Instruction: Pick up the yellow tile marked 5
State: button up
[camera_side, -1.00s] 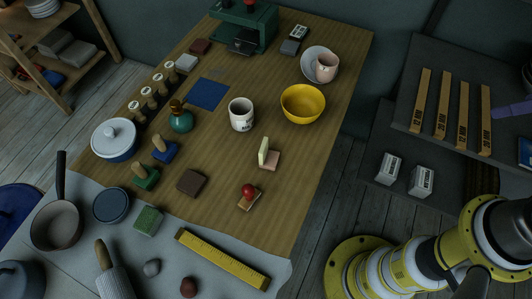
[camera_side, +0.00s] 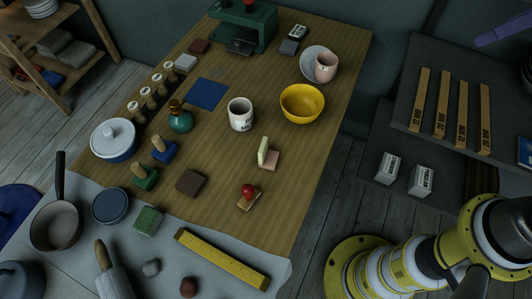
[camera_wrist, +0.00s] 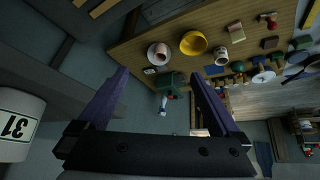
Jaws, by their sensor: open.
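I cannot make out a yellow tile marked 5 in either view. My gripper (camera_wrist: 158,75) is open, with two purple fingers spread wide and nothing between them. It points past the far end of the wooden table. In the side view, only one purple finger (camera_side: 503,30) shows, at the top right above the shelf and well apart from the table.
The wooden table (camera_side: 240,165) holds a yellow bowl (camera_side: 302,105), mugs, stamps and blocks. A yellow ruler (camera_side: 222,259) lies at its front. The grey shelf (camera_side: 450,70) carries several long tan strips (camera_side: 442,105).

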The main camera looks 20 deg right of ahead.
jog(key=w+a+f+n+g, duration=0.1)
jog(key=w+a+f+n, duration=0.15)
jog(key=w+a, duration=0.6)
jog(key=w+a+f+n+g, duration=0.2)
jog(key=w+a+f, duration=0.1)
jog(key=w+a, duration=0.55)
jog(key=n+g, duration=0.3)
jog(key=n, duration=0.1)
send_near(262, 152)
jog(key=w, duration=0.2)
jog(key=shift+h, duration=0.3)
jog(key=f, duration=0.8)
jog(key=shift+s+a+f, duration=0.15)
jog(key=shift+a+f, duration=0.05)
jog(key=shift+a, duration=0.1)
jog(key=shift+d+f, duration=0.15)
jog(key=shift+f, duration=1.15)
jog(key=shift+d+f, duration=0.2)
jog(key=shift+f, duration=1.1)
jog(key=c, duration=1.5)
